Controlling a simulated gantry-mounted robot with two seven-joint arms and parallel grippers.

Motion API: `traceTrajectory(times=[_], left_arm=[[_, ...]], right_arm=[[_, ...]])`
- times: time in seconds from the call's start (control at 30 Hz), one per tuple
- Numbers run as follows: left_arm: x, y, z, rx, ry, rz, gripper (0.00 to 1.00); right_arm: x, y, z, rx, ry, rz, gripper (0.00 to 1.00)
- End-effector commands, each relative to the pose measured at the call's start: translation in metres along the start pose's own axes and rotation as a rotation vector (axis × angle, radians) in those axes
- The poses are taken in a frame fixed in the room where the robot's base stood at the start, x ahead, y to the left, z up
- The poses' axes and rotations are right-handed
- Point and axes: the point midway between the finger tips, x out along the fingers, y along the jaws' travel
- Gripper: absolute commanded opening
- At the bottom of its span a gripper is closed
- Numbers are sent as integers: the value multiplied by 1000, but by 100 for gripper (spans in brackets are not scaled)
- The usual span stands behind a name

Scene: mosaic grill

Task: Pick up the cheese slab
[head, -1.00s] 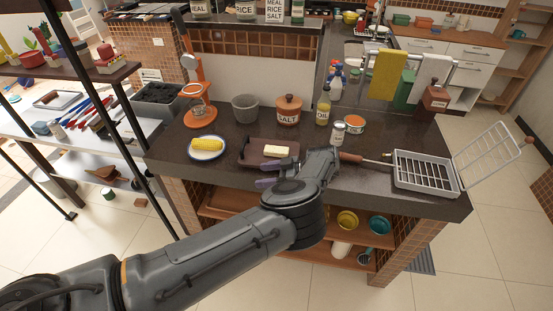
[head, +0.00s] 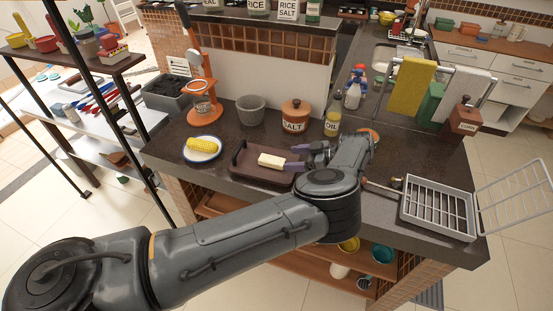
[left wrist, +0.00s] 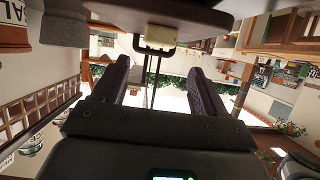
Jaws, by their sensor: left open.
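The cheese slab (head: 271,161) is a pale yellow block lying on a dark brown tray (head: 243,170) on the counter. In the left wrist view the cheese slab (left wrist: 160,37) shows at the top centre, beyond the fingertips, with the tray (left wrist: 150,17) next to it. My left gripper (head: 290,158) is at the right side of the cheese, its fingers pointing left toward it. The left wrist view shows the gripper (left wrist: 158,66) open, with nothing held between the two fingers. Whether a finger touches the cheese is unclear. My right gripper is not in view.
A plate with corn (head: 202,147) is left of the tray. A grey pot (head: 251,109), salt jar (head: 295,116) and oil bottle (head: 333,121) stand behind. The counter's front edge is close.

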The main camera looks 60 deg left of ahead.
Motion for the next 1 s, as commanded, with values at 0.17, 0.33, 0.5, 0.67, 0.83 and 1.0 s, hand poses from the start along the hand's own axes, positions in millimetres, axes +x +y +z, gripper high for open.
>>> traceTrajectory(times=[0.17, 0.33, 0.5, 0.67, 0.83, 1.0], left_arm=[[20, 0, 0, 1, 1, 0, 72], [28, 1, 0, 0, 0, 0, 72], [46, 4, 1, 1, 2, -2, 72], [66, 6, 1, 0, 2, -2, 72], [77, 6, 2, 1, 0, 0, 72], [78, 6, 2, 0, 0, 0, 72]], right_arm=[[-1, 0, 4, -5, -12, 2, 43], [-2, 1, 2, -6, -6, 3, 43], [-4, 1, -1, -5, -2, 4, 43], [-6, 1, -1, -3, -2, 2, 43], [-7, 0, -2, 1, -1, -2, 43], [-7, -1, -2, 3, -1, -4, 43]])
